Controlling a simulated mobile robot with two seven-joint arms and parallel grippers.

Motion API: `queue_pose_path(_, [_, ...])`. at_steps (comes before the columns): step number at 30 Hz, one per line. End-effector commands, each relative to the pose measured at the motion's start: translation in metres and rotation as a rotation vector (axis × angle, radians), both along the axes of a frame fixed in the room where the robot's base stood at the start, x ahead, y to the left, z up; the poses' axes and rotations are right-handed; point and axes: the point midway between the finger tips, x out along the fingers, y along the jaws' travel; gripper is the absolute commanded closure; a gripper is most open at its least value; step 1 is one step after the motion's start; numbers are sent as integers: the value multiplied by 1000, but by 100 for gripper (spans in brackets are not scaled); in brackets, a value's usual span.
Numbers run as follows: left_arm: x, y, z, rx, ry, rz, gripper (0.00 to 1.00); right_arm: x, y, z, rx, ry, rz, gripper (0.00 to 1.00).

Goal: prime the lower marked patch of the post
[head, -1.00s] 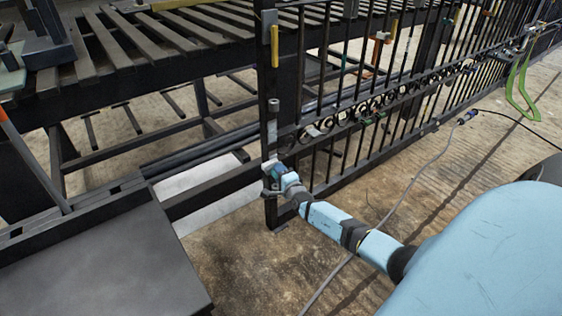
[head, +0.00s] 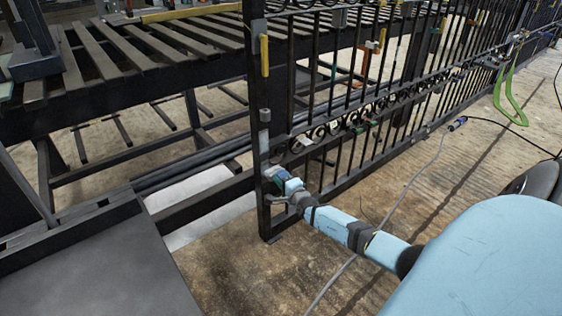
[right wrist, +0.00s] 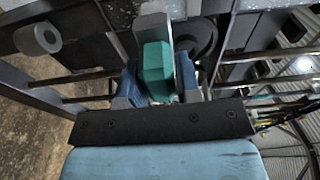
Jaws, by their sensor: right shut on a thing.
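The black gate post (head: 263,205) stands upright at the left end of the barred gate in the head view. A pale patch (head: 264,142) shows on it below a small grey cylinder (head: 265,115). My right gripper (head: 278,180) is at the lower part of the post, close to its face. In the right wrist view its blue fingers (right wrist: 158,88) are shut on a teal-green block-like tool (right wrist: 157,70) with a grey flat part (right wrist: 153,22). The lower marked patch is not clearly visible near the gripper; I cannot tell whether the tool touches the post. My left gripper is out of view.
The gate's bars and scrollwork (head: 375,112) run to the right. A slatted black bench (head: 110,85) stands at the back left, and a dark flat surface (head: 95,265) lies front left. A cable (head: 395,205) crosses the floor under my right arm. A green loop (head: 508,100) hangs on the gate.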

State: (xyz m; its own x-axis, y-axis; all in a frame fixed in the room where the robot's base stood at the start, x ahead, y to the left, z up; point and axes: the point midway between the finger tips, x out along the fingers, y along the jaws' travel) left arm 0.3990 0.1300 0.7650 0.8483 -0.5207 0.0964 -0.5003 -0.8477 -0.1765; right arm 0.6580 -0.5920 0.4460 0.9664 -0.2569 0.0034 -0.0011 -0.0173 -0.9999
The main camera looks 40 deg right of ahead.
Motion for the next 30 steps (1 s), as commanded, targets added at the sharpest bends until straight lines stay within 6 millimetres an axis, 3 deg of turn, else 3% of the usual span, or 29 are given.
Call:
queue_pose_path(15, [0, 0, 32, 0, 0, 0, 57, -50, 6, 3, 0, 0, 0, 88])
queue_pose_path(30, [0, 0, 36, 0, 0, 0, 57, -57, 6, 2, 0, 1, 0, 88])
